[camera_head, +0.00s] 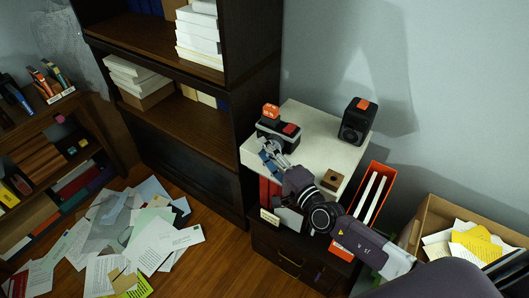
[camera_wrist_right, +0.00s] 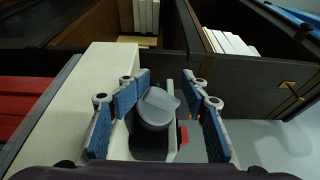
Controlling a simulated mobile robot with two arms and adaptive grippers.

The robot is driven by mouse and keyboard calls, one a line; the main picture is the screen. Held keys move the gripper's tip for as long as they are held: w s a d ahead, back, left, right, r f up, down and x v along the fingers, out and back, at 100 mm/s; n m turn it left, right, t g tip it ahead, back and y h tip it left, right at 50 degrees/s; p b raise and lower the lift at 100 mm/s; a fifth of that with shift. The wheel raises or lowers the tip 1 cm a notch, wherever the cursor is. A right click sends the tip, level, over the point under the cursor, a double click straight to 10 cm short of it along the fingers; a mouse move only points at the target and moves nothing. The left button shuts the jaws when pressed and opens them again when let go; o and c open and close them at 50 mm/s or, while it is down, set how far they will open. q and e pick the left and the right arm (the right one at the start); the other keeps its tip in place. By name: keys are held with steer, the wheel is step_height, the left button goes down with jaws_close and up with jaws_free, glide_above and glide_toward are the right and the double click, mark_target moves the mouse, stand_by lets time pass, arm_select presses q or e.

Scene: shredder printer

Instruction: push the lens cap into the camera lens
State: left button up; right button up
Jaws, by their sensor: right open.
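A dark camera (camera_head: 279,133) with orange-red parts on top stands at the left edge of a white cabinet top. In the right wrist view its grey, round lens (camera_wrist_right: 152,118) points up toward me. A grey disc-like lens cap (camera_wrist_right: 158,99) shows at the lens, seemingly tilted; I cannot tell how far it is seated. My right gripper (camera_head: 269,153) is at the near side of the camera. In the wrist view the right gripper (camera_wrist_right: 165,110) is open, its blue pads on either side of the lens, apart from it. My left gripper is not in view.
The white cabinet top (camera_head: 310,125) also bears a black box-like device (camera_head: 357,121) with an orange top and a small brown block (camera_head: 335,179). An orange bin (camera_head: 375,190) stands to the right. A dark bookcase (camera_head: 255,90) rises at the left. Papers (camera_head: 150,245) cover the floor.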

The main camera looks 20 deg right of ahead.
steer(key=shift+s+d+f, duration=0.2)
steer(key=shift+d+f, duration=0.05)
steer(key=shift+f, duration=0.2)
steer(key=v, duration=0.6)
steer(key=shift+s+d+r, duration=0.1)
steer(key=shift+s+r, duration=0.3)
steer(key=shift+s, duration=0.4)
